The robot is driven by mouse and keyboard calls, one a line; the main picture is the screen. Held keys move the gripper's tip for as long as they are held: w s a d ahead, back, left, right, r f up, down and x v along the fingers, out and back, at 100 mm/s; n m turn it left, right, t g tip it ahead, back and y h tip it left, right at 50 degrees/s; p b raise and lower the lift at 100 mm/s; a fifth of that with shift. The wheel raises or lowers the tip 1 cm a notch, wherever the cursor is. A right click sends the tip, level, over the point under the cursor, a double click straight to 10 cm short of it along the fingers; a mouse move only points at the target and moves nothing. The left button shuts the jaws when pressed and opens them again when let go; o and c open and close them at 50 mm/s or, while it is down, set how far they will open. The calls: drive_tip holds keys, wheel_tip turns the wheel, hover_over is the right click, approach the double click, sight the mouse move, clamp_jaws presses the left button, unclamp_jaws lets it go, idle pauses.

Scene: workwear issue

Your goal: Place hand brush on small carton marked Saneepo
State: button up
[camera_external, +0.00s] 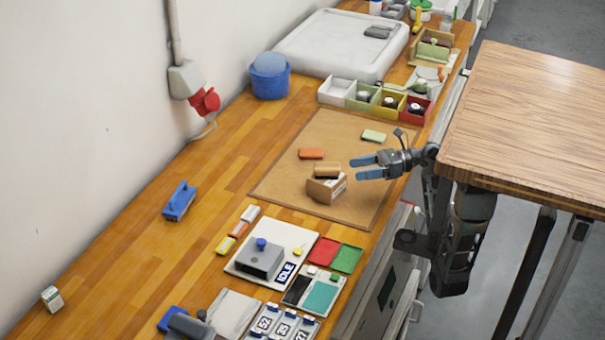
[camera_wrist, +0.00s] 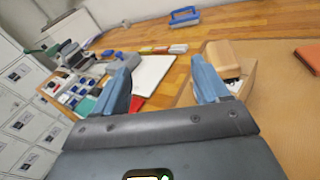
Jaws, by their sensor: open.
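A small brown carton (camera_external: 325,190) with a dark label stands on the tan mat; its print is too small to read. A tan block with a darker underside, which looks like the hand brush (camera_external: 327,170), lies on top of it. In the wrist view the brush (camera_wrist: 222,57) rests on the carton (camera_wrist: 246,82), both partly hidden by the right finger. My gripper (camera_external: 363,167) is open and empty, just right of the brush in the external view and apart from it. Its blue fingers also show in the wrist view (camera_wrist: 163,64).
The tan mat (camera_external: 278,181) also bears an orange block (camera_external: 312,154) and a pale green block (camera_external: 374,136). Open coloured bins (camera_external: 340,91) stand behind it. A blue handled item (camera_external: 179,201) lies left on the bench. A white board with a grey device (camera_external: 261,258) lies in front.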

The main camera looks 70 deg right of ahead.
drive_tip(key=s+a+r+m+t, duration=0.2)
drive_tip(key=s+a+m+t, duration=0.25)
drive_tip(key=a+m, duration=0.4)
drive_tip(key=s+a+r+m+t, duration=0.25)
drive_tip(key=a+m+t, duration=0.35)
drive_tip(key=m, duration=0.5)
drive_tip(key=s+f+m+g+h, duration=0.9)
drive_tip(key=s+f+m, duration=0.6)
drive_tip(key=f+m, duration=0.3)
drive_tip(key=m, duration=0.3)
drive_tip(key=shift+d+f+g, duration=0.2)
drive_tip(key=shift+g, duration=0.15)
